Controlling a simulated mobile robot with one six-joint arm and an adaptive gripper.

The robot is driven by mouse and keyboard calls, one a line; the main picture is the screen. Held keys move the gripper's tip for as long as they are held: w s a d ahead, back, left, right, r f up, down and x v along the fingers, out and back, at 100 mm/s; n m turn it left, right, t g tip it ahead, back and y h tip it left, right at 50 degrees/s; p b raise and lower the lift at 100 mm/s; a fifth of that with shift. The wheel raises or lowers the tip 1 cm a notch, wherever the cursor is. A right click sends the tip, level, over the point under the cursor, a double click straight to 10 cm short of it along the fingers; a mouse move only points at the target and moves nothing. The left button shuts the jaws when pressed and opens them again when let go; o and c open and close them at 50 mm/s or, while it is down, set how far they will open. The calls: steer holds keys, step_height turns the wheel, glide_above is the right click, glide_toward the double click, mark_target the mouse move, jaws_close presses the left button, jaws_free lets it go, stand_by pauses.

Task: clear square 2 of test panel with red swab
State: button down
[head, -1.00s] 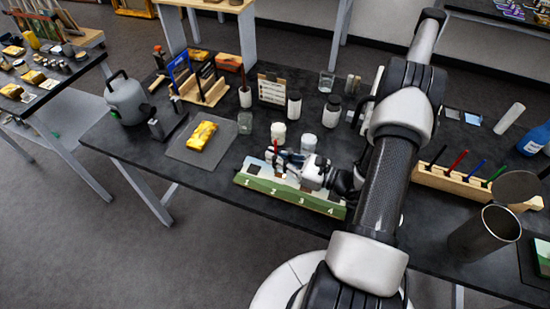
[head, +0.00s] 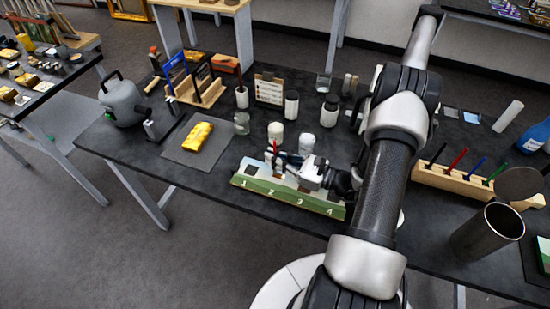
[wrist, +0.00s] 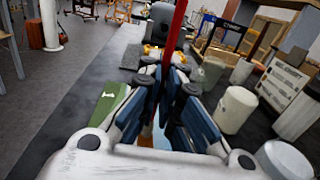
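The test panel (head: 262,188) lies on the dark bench, a long landscape strip with a green lower band numbered 1 to 4. My gripper (head: 276,158) is low over the panel's upper part, around squares 2 and 3. It is shut on the red swab (wrist: 174,38), whose red shaft stands up between the fingers in the wrist view. The swab's red top also shows in the head view (head: 275,146). The swab's tip and its contact with the panel are hidden by the fingers. A dark brownish patch shows on the panel near the gripper.
White-capped jars (head: 306,143) stand just behind the panel. A gilt fragment (head: 198,137) lies on a grey mat to the left. A wooden rack of coloured swabs (head: 465,183) and a metal cylinder (head: 488,232) stand at right. Bare bench lies left of the panel.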

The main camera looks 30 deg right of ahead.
steer(key=shift+f+b, duration=0.35)
steer(key=shift+f, duration=0.1)
stand_by(0.3)
steer(key=shift+s, duration=0.1)
steer(key=shift+v, duration=1.2)
steer(key=shift+x, duration=1.3)
steer(key=shift+s+d, duration=0.1)
steer(key=shift+v, duration=1.15)
